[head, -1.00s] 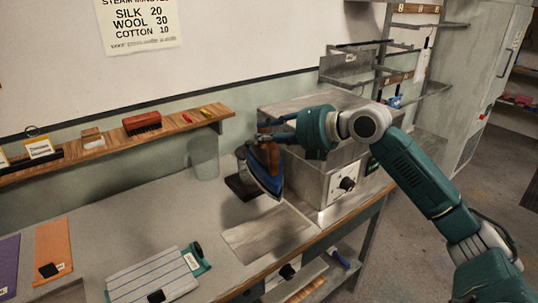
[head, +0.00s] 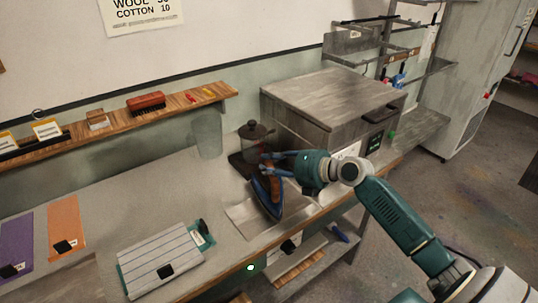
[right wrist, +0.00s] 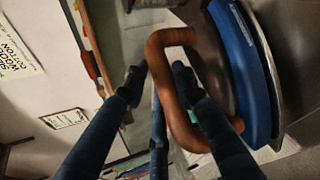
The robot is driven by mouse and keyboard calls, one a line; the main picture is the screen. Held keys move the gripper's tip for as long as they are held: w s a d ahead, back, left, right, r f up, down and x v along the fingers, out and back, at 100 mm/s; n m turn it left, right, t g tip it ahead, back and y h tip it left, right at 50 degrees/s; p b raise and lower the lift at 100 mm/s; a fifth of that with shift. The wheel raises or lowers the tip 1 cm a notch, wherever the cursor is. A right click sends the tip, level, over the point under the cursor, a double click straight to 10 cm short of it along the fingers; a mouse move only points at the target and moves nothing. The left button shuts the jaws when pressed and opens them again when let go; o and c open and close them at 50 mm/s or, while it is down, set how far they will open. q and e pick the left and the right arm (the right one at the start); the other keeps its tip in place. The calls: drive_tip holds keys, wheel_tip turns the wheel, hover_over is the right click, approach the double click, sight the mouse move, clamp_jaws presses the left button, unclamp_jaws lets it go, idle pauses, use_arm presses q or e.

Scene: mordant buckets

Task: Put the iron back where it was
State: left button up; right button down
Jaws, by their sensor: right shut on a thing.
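The iron (head: 264,198) has a blue body and a brown loop handle. My right gripper (head: 270,160) is shut on the handle and holds the iron steeply tilted over the grey metal plate (head: 240,212) at the table's front edge. I cannot tell whether the iron touches the plate. In the right wrist view the fingers of the gripper (right wrist: 158,80) are at the brown handle (right wrist: 160,95), with the blue body and metal sole at the right. My left gripper is not in view.
A lidded glass jar (head: 256,140) stands on a dark base (head: 238,160) just behind the iron. A large metal box (head: 325,105) stands at the right. A clear cup (head: 207,135) is at the back. A striped board (head: 160,262) lies at the left, with free table between.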

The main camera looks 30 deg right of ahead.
sight(268, 189)
drive_tip(key=shift+w+f, duration=0.1)
drive_tip(key=shift+f, duration=0.75)
drive_tip(key=c, duration=1.3)
unclamp_jaws()
drive_tip(key=shift+f, duration=0.25)
drive_tip(key=shift+s+a, duration=0.1)
drive_tip(key=shift+s, duration=0.1)
